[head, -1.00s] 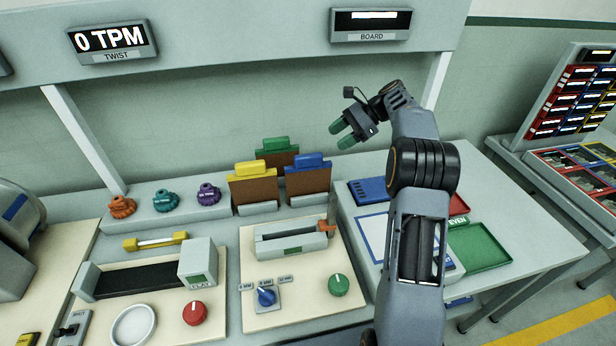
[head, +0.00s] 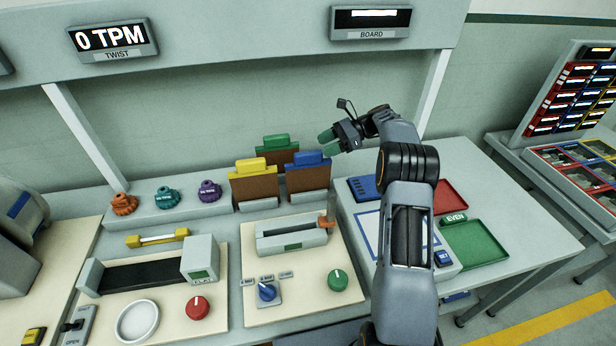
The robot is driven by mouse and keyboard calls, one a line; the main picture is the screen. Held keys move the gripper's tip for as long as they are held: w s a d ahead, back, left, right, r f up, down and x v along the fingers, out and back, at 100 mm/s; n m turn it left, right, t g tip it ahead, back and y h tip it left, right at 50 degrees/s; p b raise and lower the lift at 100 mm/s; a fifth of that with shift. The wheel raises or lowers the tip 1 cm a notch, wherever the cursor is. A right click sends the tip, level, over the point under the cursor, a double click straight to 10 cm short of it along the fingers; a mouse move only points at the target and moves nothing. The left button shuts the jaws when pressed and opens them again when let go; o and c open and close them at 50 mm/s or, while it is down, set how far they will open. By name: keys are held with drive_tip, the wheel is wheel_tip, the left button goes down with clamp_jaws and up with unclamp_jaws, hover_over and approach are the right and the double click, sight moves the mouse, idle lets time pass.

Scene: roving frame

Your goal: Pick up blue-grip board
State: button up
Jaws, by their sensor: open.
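The blue-grip board (head: 309,178) is a brown panel with a blue grip along its top edge. It stands upright in a grey holder on the raised back shelf, to the right of the yellow-grip board (head: 253,185). A green-grip board (head: 278,150) stands behind the two. My gripper (head: 326,143) has green fingertips and is open and empty. In the picture it is just above and to the right of the blue grip. I cannot tell how far apart they are in depth.
An orange-tipped lever (head: 327,220) rises from the grey fixture (head: 290,238) in front of the boards. Orange, teal and purple knobs (head: 208,191) stand left on the shelf. A blue item (head: 365,188) and red and green trays (head: 474,245) lie right, partly behind my arm.

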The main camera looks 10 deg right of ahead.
sight(312, 152)
drive_tip(key=shift+p+x, duration=0.8)
drive_tip(key=shift+x, duration=2.1)
drive_tip(key=shift+s, duration=0.1)
drive_tip(key=shift+c, duration=0.4)
drive_tip(key=shift+d, duration=0.1)
clamp_jaws()
